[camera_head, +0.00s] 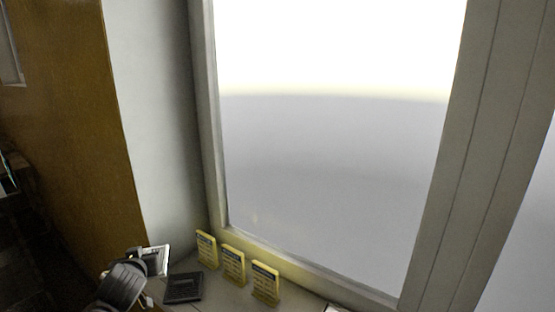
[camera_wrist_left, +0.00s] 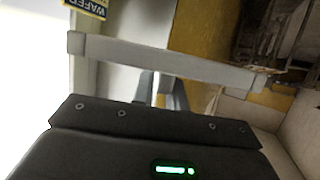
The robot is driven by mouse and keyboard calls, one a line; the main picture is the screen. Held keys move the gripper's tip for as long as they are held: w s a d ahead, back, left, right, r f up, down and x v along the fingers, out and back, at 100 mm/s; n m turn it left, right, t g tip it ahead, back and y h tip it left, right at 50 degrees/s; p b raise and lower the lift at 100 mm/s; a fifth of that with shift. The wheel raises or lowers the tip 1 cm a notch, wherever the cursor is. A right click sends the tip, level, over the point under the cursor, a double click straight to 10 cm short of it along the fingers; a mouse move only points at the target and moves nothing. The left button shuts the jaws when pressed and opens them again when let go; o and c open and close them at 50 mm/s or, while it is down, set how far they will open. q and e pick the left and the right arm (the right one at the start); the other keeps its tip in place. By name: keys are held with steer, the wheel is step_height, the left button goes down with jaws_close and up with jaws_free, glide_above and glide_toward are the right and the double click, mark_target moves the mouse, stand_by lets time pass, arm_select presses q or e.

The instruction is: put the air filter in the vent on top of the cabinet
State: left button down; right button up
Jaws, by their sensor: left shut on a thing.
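My left gripper (camera_head: 158,262) is at the lower left in the head view, shut on the air filter, a pale, thin frame (camera_head: 163,251). In the left wrist view the filter (camera_wrist_left: 165,62) shows edge-on as a long light grey bar across the fingers (camera_wrist_left: 160,88), slightly tilted. A dark square that looks like the vent (camera_head: 183,287) is set in or lies on the pale cabinet top (camera_head: 212,290), just right of and below the gripper. The filter is apart from it. My right gripper is not in view.
Three yellow cards stand in a row along the window: left (camera_head: 206,249), middle (camera_head: 233,265), right (camera_head: 265,284). The window frame (camera_head: 300,277) rises behind them. An orange-brown wall panel (camera_head: 75,130) is at the left. The cabinet top between vent and cards is clear.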

arm_select(q)
steer(key=s+d+r+m+h+b, duration=0.1)
steer(key=s+d+r+m+h, duration=0.1)
steer(key=d, duration=0.7)
steer(key=s+d+r+m+t+h+b, duration=0.1)
steer(key=s+d+r+m+h, duration=0.1)
steer(key=d+r, duration=0.5)
steer(key=s+d+h, duration=0.1)
steer(key=s+d, duration=0.1)
steer(key=shift+s+d+r, duration=0.15)
steer(key=shift+s+r, duration=0.15)
steer(key=shift+s, duration=0.1)
steer(key=shift+d+r, duration=0.1)
